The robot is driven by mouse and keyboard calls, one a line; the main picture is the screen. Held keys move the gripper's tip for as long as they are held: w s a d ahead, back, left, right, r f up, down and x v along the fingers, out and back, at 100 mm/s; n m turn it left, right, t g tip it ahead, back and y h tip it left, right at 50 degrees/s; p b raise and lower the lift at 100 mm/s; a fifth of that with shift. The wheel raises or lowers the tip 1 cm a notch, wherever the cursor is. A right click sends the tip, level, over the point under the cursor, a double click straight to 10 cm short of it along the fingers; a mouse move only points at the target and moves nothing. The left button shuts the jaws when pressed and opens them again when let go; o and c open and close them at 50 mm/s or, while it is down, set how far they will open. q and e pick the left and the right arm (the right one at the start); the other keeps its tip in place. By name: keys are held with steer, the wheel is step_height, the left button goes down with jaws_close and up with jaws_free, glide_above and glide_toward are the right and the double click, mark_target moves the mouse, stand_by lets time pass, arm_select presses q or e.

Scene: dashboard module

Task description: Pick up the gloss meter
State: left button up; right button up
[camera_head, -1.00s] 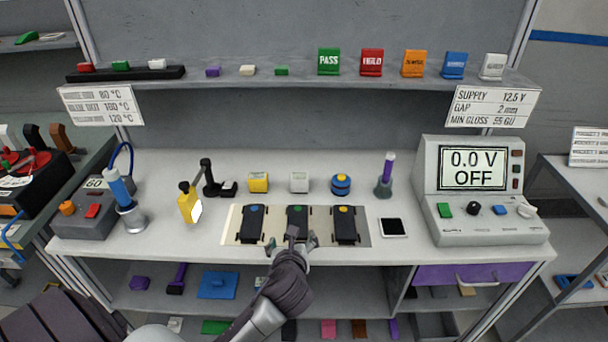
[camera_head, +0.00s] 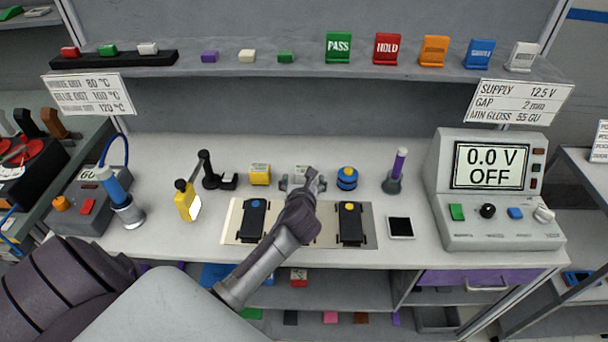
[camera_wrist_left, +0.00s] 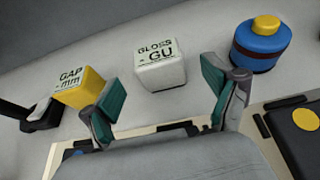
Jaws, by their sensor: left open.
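The gloss meter is a small white box marked GLOSS and GU, seen in the left wrist view (camera_wrist_left: 160,64) on the table. In the head view the gloss meter (camera_head: 300,170) is partly hidden by my left gripper (camera_head: 303,182), which comes from the front. My left gripper is open and empty. In the wrist view its teal-padded fingertips (camera_wrist_left: 163,92) are apart, with the gloss meter ahead of the gap between them, not gripped. My right gripper is not in view.
The yellow gap meter (camera_head: 260,174) stands left of the gloss meter, and a blue round pot with a yellow top (camera_head: 347,178) stands right. Black modules (camera_head: 252,221) lie on a mat in front; my arm hides the middle one. A shelf (camera_head: 200,72) runs above.

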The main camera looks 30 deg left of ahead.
mark_target(304, 169)
arm_select(q)
steer(key=shift+w+a+f, duration=0.25)
steer(key=shift+w, duration=0.15)
steer(key=shift+w+a, duration=0.35)
steer(key=shift+w, duration=0.15)
steer(key=x, duration=0.4)
steer(key=shift+w+p, duration=0.1)
steer(key=shift+p, duration=0.25)
steer(key=shift+r, duration=0.1)
steer(key=shift+c, duration=0.3)
steer(key=shift+c, duration=1.3)
steer(key=c, duration=1.1)
steer(key=shift+o, duration=0.2)
steer(key=shift+r, duration=0.1)
